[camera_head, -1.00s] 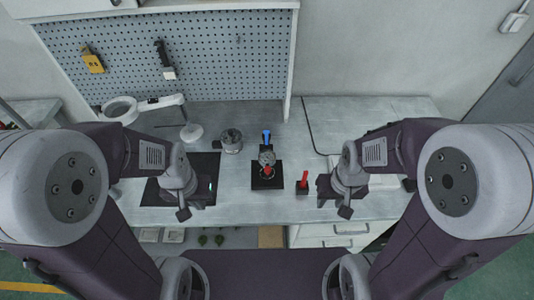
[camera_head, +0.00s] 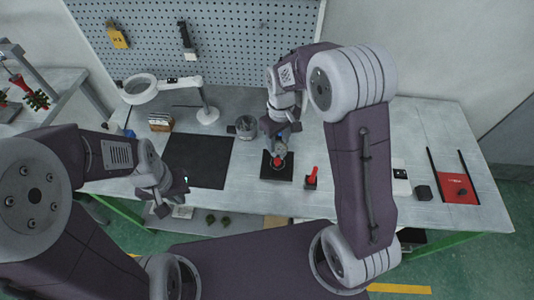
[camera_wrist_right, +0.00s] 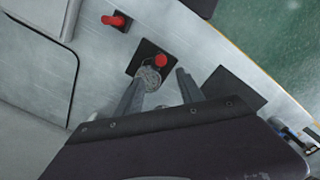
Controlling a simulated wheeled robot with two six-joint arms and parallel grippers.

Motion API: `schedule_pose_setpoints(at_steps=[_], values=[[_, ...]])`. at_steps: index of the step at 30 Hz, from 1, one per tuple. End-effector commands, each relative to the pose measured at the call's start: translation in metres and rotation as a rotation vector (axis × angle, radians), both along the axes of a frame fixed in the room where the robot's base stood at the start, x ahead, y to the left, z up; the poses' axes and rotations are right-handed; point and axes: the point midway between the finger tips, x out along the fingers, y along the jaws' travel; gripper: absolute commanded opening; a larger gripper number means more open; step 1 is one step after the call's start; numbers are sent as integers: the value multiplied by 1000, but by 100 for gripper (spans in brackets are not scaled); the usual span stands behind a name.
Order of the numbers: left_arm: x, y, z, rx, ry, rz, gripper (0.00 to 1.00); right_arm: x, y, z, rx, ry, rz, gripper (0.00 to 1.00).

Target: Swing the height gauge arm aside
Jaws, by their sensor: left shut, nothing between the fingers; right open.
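The height gauge stands on a black square base (camera_head: 271,172) near the middle of the table. Its round metal part (camera_head: 280,148) and red knob (camera_head: 277,162) show just in front of my right gripper (camera_head: 282,132). In the right wrist view the round metal part (camera_wrist_right: 151,77) and the red knob (camera_wrist_right: 161,60) lie at the fingertips of my right gripper (camera_wrist_right: 162,76). Its fingers are open; I cannot tell whether they touch the gauge. The gauge arm is not clearly made out behind the gripper. My left gripper (camera_head: 163,197) is shut and empty at the table's front edge.
A small red-handled piece on a black block (camera_head: 311,176) stands just right of the gauge. A metal pot (camera_head: 245,127) and a dark mat (camera_head: 212,160) are to its left. A white magnifier lamp (camera_head: 140,88) and a pegboard (camera_head: 240,40) are behind.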

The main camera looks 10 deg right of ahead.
Motion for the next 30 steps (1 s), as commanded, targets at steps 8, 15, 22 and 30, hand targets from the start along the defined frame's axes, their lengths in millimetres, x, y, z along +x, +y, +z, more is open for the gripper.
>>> schedule_pose_setpoints(at_steps=[8, 15, 22, 30], values=[[0, 0, 4, 0, 0, 0, 0, -3, 2, -19, -2, 9, 6, 45], [0, 0, 11, 0, 0, 0, 0, -4, 2, -68, -1, 11, 5, 45], [0, 0, 13, 0, 0, 0, 0, -3, 2, -91, -1, 5, 4, 45], [0, 0, 13, 0, 0, 0, 0, -2, 2, -92, -1, 3, 4, 34]])
